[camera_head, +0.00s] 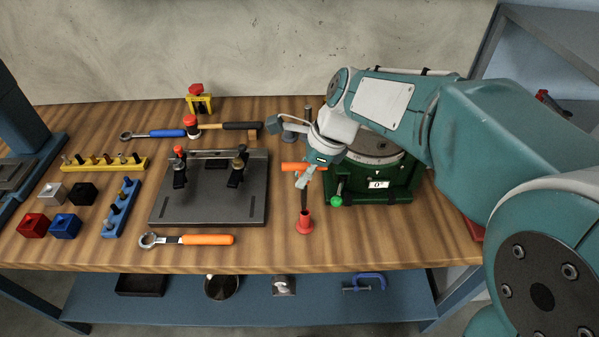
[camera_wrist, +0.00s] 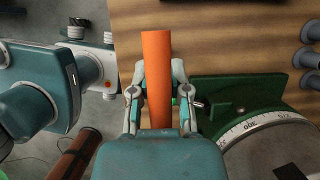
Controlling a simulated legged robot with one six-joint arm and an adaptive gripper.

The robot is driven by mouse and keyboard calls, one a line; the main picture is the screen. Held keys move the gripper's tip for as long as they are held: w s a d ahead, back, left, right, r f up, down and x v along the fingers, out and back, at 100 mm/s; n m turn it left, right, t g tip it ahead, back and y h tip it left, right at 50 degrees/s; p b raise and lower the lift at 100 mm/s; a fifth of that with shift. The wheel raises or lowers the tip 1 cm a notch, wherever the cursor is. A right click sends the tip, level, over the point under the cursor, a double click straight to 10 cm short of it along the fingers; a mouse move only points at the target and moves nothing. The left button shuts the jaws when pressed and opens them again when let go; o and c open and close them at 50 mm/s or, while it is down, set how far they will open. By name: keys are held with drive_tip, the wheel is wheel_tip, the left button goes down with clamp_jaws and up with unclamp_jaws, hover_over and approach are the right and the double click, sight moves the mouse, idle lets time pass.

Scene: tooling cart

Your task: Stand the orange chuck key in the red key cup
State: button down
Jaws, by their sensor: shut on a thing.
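The orange chuck key (camera_head: 292,166) has its orange handle lying sideways in the head view, with a dark shank pointing down. My gripper (camera_head: 304,180) is shut on it. In the wrist view the orange handle (camera_wrist: 157,60) runs between the two fingers of my gripper (camera_wrist: 160,92). The red key cup (camera_head: 304,224) stands on the wooden top directly below the key in the head view. The lower end of the shank appears at or just above the cup's mouth; I cannot tell whether it is inside. The cup cannot be made out in the wrist view.
The green rotary table (camera_head: 385,185) stands close on the right of the key, with a green-knobbed handle (camera_head: 337,200) near the cup. A dark fixture plate (camera_head: 208,212) and an orange-handled ratchet wrench (camera_head: 205,240) lie to the left. The cart's front edge is near the cup.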

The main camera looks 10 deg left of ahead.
sight(304, 208)
drive_tip(key=shift+d, duration=0.15)
idle(0.3)
drive_tip(key=shift+f, duration=0.3)
drive_tip(key=shift+f, duration=3.1)
idle(3.0)
drive_tip(key=c, duration=0.5)
unclamp_jaws()
drive_tip(key=shift+o, duration=0.3)
drive_tip(key=o, duration=0.3)
